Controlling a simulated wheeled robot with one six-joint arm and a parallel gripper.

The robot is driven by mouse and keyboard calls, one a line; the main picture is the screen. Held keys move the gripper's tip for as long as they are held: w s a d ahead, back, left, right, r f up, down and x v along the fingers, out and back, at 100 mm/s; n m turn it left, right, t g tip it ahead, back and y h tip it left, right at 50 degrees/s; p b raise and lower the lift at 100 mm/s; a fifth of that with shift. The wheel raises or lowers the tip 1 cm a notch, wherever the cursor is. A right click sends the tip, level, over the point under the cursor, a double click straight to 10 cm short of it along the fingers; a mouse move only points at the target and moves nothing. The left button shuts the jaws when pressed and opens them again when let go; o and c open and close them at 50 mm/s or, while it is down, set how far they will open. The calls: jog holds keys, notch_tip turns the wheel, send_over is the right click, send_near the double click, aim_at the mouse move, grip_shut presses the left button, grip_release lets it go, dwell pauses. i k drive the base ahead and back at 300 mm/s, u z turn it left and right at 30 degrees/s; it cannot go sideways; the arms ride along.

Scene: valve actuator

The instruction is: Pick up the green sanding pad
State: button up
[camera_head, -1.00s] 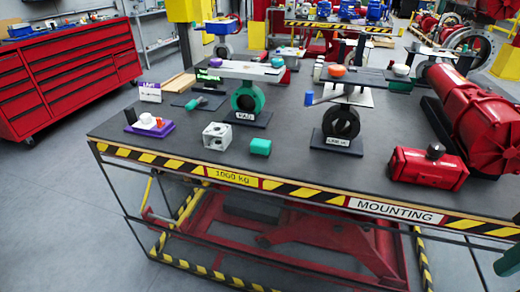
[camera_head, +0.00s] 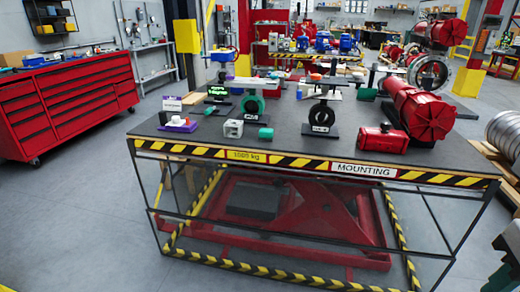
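A small green block (camera_head: 265,133), which looks like the green sanding pad, lies on the dark top of the lift table (camera_head: 290,143) near its front edge. It sits just right of a pale square block with a round hole (camera_head: 233,128) and in front of a green ring valve on a stand (camera_head: 253,107). Nothing covers it from this side. My gripper cannot be made out in the head view.
A black ring valve (camera_head: 321,117) and a red actuator (camera_head: 381,139) stand to the right on the table. A purple tray (camera_head: 178,126) is at the left. A red tool cabinet (camera_head: 66,98) stands left. The floor in front is clear.

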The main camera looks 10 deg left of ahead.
aim_at(265, 134)
jog(key=u, duration=0.8)
jog(key=i, duration=1.9)
jog(key=z, duration=0.75)
